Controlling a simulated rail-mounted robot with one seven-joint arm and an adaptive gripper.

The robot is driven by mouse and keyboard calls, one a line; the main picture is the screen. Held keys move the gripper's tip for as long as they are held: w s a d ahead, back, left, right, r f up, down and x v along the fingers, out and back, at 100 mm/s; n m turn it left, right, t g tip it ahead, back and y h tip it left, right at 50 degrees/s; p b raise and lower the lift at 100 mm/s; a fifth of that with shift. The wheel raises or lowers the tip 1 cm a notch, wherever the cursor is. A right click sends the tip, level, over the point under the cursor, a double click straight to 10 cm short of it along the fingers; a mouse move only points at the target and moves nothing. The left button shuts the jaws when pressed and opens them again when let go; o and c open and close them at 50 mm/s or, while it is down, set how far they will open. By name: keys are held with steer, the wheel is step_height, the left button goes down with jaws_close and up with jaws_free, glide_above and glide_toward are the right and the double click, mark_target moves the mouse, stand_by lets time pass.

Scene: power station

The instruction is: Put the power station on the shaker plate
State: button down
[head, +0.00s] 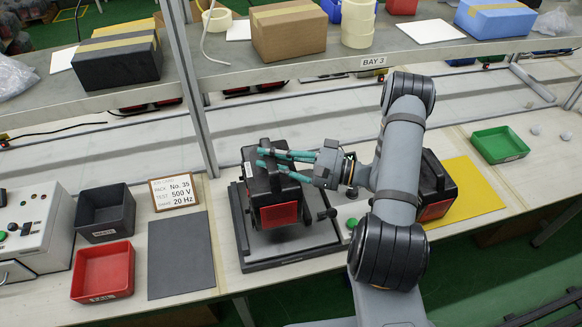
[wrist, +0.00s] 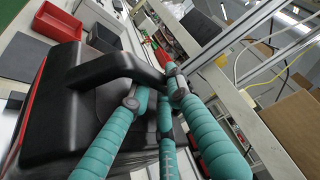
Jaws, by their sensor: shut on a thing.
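A black power station with a red front (head: 262,186) is over the dark grey shaker plate (head: 292,258) in the head view. I cannot tell whether its underside touches the plate or is slightly above it. My gripper (head: 268,158) reaches in from the right with teal fingers, shut on the power station's top handle. In the wrist view the power station's body (wrist: 60,115) fills the left, and its black handle (wrist: 118,66) runs between the teal fingers (wrist: 160,95). The power station's lower edge at the back is hidden.
Left are a sign (head: 173,192), a grey mat (head: 180,260), black and red trays (head: 103,275) and a control box (head: 35,235). A shelf (head: 240,75) overhangs behind; a green tray (head: 500,146) is at right.

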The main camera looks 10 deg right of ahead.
steer(key=shift+w+a+r, duration=0.15)
steer(key=shift+w+a, duration=0.1)
steer(key=shift+a, duration=0.1)
step_height(320, 180, down, 6)
steer(key=b, duration=0.4)
steer(key=shift+f, duration=0.25)
steer(key=shift+f+b, duration=0.55)
steer(key=shift+b, duration=0.15)
stand_by(0.5)
steer(key=c, duration=1.6)
jaws_free()
steer(key=shift+s, duration=0.15)
steer(key=shift+o, duration=0.2)
steer(key=v, duration=1.2)
